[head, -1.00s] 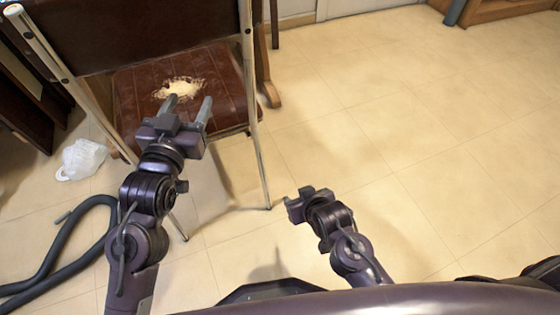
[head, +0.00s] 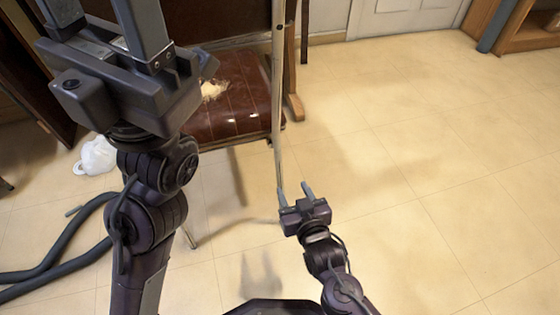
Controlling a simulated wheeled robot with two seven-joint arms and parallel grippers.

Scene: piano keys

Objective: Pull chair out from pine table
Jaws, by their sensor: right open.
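The chair has a dark red-brown seat (head: 235,115) with a pale worn patch and a metal post (head: 278,120) on its right. Its backrest is mostly hidden behind my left gripper. My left gripper (head: 103,22) is raised close to the camera, its fingers apart and their tips cut off by the top edge. I see nothing between the visible parts of its fingers. My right gripper (head: 296,190) is open and empty at the foot of the right post; I cannot tell whether it touches it. A wooden leg (head: 292,85) stands behind the chair, perhaps the table's; no tabletop shows.
A white door (head: 405,15) and wooden furniture (head: 530,45) stand at the back right. The tiled floor at right is clear.

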